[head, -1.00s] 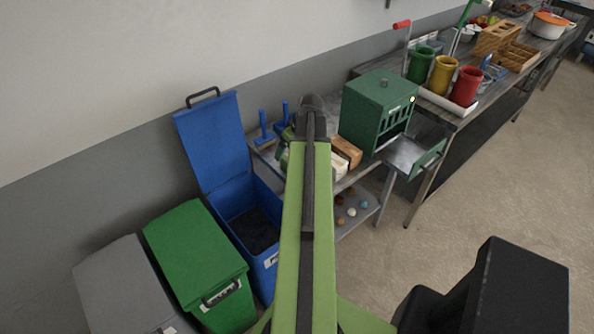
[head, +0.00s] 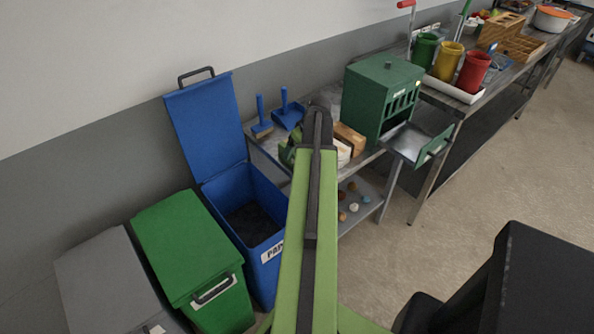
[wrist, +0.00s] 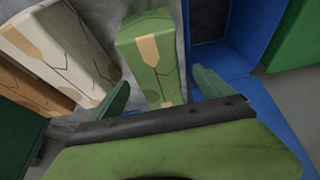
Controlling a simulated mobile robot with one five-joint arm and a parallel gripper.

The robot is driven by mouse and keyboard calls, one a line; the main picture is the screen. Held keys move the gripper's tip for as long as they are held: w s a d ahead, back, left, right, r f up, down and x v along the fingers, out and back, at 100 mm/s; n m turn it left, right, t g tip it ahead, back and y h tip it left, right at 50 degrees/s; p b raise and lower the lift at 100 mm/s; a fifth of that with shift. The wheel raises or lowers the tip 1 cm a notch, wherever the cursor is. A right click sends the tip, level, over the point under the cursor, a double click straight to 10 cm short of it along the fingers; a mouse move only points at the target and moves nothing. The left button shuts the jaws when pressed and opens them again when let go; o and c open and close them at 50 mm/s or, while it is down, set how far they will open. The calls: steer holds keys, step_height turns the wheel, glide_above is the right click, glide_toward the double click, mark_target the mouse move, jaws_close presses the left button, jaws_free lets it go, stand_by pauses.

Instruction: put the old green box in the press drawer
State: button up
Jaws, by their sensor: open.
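The green box (wrist: 150,55) with a tan stripe stands in the middle of the wrist view. My gripper (wrist: 160,92) is open, one finger on each side of the box's near end. I cannot tell whether either finger touches it. In the head view my arm hides most of the box and the fingertips. The dark green press (head: 380,95) stands right of my arm on the table. Its metal drawer (head: 408,143) is pulled out at the front and looks empty.
A white box (wrist: 65,45) and a brown box (wrist: 25,75) stand left of the green box. A blue bin (head: 262,205) with its lid up, a green bin (head: 190,250) and a grey bin (head: 110,280) line the left. A blue dustpan (head: 288,112) lies behind.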

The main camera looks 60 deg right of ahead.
steer(key=shift+w+f, duration=0.15)
steer(key=shift+f, duration=0.05)
steer(key=b+x, duration=0.4)
steer(key=x, duration=0.1)
steer(key=shift+w+d+f+b, duration=0.1)
steer(key=shift+w+d+b, duration=0.05)
steer(key=shift+d+b, duration=0.15)
steer(key=shift+a, duration=0.1)
steer(key=c, duration=1.6)
steer(key=shift+r+p, duration=0.85)
steer(key=shift+c, duration=0.2)
steer(key=r+p, duration=0.4)
steer(key=shift+s, duration=0.25)
steer(key=s+d+r+p, duration=0.1)
steer(key=s+r+p, duration=0.4)
steer(key=s, duration=0.6)
steer(key=shift+r+p, duration=0.35)
